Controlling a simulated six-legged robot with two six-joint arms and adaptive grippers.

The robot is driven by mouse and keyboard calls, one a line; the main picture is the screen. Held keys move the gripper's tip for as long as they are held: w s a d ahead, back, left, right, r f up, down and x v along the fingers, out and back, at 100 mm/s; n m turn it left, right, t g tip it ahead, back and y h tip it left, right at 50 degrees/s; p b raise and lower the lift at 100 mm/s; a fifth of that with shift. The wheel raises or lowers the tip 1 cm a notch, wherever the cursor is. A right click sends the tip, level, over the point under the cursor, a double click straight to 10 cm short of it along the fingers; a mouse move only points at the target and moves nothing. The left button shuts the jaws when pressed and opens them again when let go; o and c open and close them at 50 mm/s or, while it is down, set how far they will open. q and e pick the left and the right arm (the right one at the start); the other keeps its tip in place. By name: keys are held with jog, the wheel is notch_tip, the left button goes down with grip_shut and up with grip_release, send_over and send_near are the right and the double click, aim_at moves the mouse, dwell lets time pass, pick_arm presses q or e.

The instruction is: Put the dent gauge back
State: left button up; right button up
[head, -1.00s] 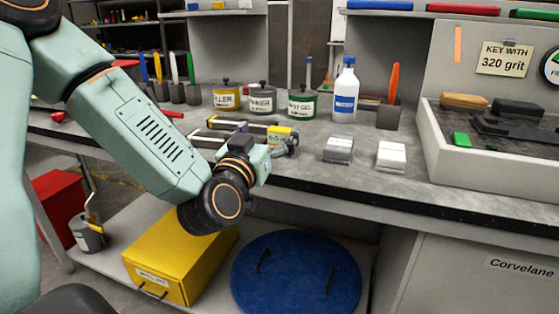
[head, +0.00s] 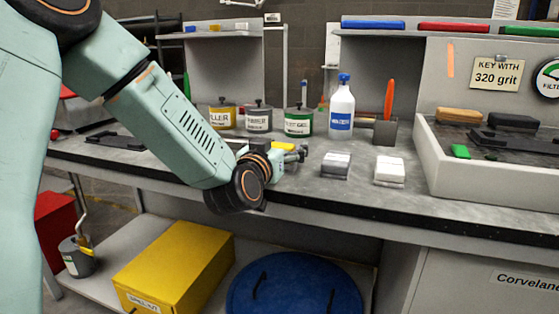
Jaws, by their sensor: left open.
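My left gripper (head: 299,153) is in the middle of the head view, low over the front half of the bench, with its fingers pointing right. It is open, and I see nothing between its fingers. A small yellow block (head: 284,147), which may be the dent gauge, shows just behind the gripper. My wrist and forearm hide most of it, so I cannot tell whether the gripper touches it. My right gripper is not in view.
Labelled tins (head: 298,122) and a blue-capped bottle (head: 341,108) stand behind the gripper. A grey block (head: 336,165) and a white block (head: 389,171) lie to its right. A walled tray (head: 480,178) fills the right end. A yellow box (head: 175,266) and blue lid (head: 293,290) are below.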

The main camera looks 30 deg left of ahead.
aim_at(279, 144)
pick_arm(q)
jog(key=shift+a, duration=0.1)
jog(key=shift+c, duration=0.2)
jog(key=c, duration=1.5)
notch_tip(279, 144, up, 10)
jog(key=p, duration=0.4)
